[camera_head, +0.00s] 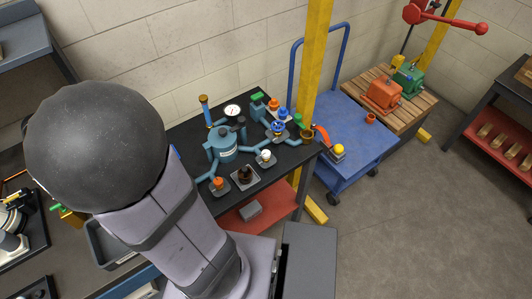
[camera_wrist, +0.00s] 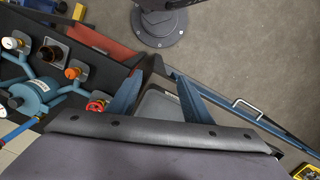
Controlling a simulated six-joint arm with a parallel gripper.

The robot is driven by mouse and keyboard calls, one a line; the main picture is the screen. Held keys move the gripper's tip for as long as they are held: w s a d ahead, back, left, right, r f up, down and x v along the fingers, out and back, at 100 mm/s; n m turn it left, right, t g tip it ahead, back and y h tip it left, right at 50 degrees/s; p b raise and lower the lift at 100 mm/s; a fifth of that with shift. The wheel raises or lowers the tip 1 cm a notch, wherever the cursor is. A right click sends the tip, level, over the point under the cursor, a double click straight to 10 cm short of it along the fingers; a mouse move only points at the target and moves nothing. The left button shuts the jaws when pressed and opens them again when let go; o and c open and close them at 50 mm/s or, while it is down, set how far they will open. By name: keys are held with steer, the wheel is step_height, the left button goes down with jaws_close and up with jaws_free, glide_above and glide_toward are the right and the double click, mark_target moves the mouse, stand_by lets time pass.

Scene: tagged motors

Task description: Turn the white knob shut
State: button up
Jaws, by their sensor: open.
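The white knob (camera_head: 265,156) sits on a small square base on the black bench top, at the right end of a blue pipe from the blue pump body (camera_head: 223,146). In the wrist view the white knob (camera_wrist: 12,43) is near the upper left edge. My gripper (camera_wrist: 158,75) is open and empty, its two blue fingers apart. It is well away from the white knob, to its right in the wrist view. In the head view my arm hides the gripper's fingers.
An orange knob (camera_head: 218,183) and a dark round fitting (camera_head: 244,175) are near the white one. A blue knob (camera_head: 278,126) is behind it. A red knob (camera_wrist: 97,105) is near my left finger. A grey tray (camera_wrist: 158,105) shows between my fingers.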

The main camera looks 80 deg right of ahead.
steer(key=s+d+f+m+y+b, duration=0.1)
steer(key=s+d+f+m+b, duration=0.1)
steer(key=s+d+f+m, duration=0.45)
steer(key=s+d+f+m+y+b, duration=0.1)
steer(key=s+d+f+m+b, duration=0.25)
steer(key=d, duration=0.55)
steer(key=m+t+h+b, duration=0.1)
steer(key=m+h, duration=0.2)
glide_above(266, 153)
steer(key=d, duration=0.1)
steer(key=shift+r, duration=0.4)
steer(key=shift+a+r, duration=0.1)
steer(key=shift+a, duration=0.4)
steer(key=shift+f, duration=0.4)
steer(key=shift+f+p, duration=1.25)
steer(key=shift+f, duration=2.05)
